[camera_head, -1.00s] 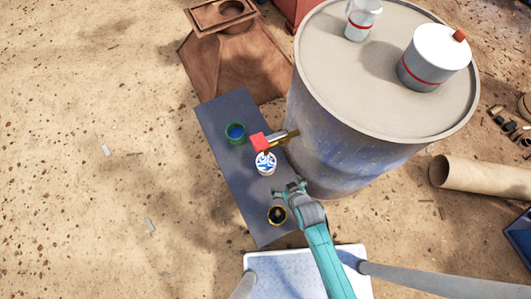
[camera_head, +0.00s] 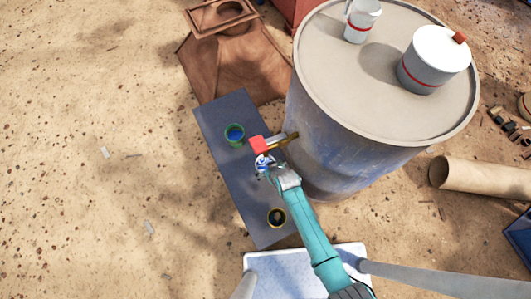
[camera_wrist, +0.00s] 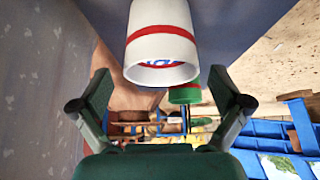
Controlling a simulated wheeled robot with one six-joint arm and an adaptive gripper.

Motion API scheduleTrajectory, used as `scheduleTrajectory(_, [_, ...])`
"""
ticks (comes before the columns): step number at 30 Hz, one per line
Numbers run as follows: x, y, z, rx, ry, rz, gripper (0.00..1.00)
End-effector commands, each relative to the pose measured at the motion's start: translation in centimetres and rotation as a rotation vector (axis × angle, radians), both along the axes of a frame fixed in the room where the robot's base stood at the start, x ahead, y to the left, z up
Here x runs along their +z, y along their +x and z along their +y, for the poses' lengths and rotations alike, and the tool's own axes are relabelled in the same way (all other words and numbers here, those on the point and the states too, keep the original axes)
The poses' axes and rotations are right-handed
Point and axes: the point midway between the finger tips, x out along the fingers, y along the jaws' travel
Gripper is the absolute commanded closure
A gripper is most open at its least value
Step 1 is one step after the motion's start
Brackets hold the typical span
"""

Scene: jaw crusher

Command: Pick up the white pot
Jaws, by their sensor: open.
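A small white pot (camera_head: 262,161) with blue marks inside stands on the dark grey board (camera_head: 222,120). The wrist view shows this pot (camera_wrist: 162,45) large, white with red bands, its rim towards the picture's bottom. My gripper (camera_head: 266,174) is at the pot and hides part of it in the head view. In the wrist view my gripper (camera_wrist: 160,88) is open, one finger on each side of the pot with visible gaps. I cannot tell how far the pot reaches between the fingers. A larger white lidded pot (camera_head: 425,75) with a red band stands on the drum (camera_head: 375,130).
A red block (camera_head: 257,144) with a brassy part sticks out close by. The drum rises right of the board. Sandy ground lies open at left.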

Motion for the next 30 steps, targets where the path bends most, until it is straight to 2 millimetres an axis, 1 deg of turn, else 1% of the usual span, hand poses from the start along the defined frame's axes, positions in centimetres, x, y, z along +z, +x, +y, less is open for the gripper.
scheduleTrajectory(5, [-1.2, 0.9, 0.5, 0.0, 0.0, 0.001, 0.0])
scheduleTrajectory(9, [-2.7, 1.8, 0.9, 0.0, -0.001, 0.002, 0.0])
scheduleTrajectory(14, [-3.9, 2.5, 1.2, 0.0, -0.001, 0.002, 0.0])
scheduleTrajectory(18, [-4.2, 2.7, 1.2, 0.0, 0.0, 0.001, 0.0])
scheduleTrajectory(24, [-4.2, 2.7, 1.2, 0.0, 0.0, 0.001, 0.0])
scheduleTrajectory(26, [-4.2, 2.7, 1.2, 0.0, 0.0, 0.001, 0.15])
scheduleTrajectory(27, [-4.2, 2.7, 1.2, 0.0, 0.0, 0.001, 0.25])
scheduleTrajectory(29, [-4.2, 2.7, 1.2, 0.0, 0.0, 0.001, 0.4])
scheduleTrajectory(30, [-4.2, 2.7, 1.2, 0.0, 0.0, 0.001, 0.5])
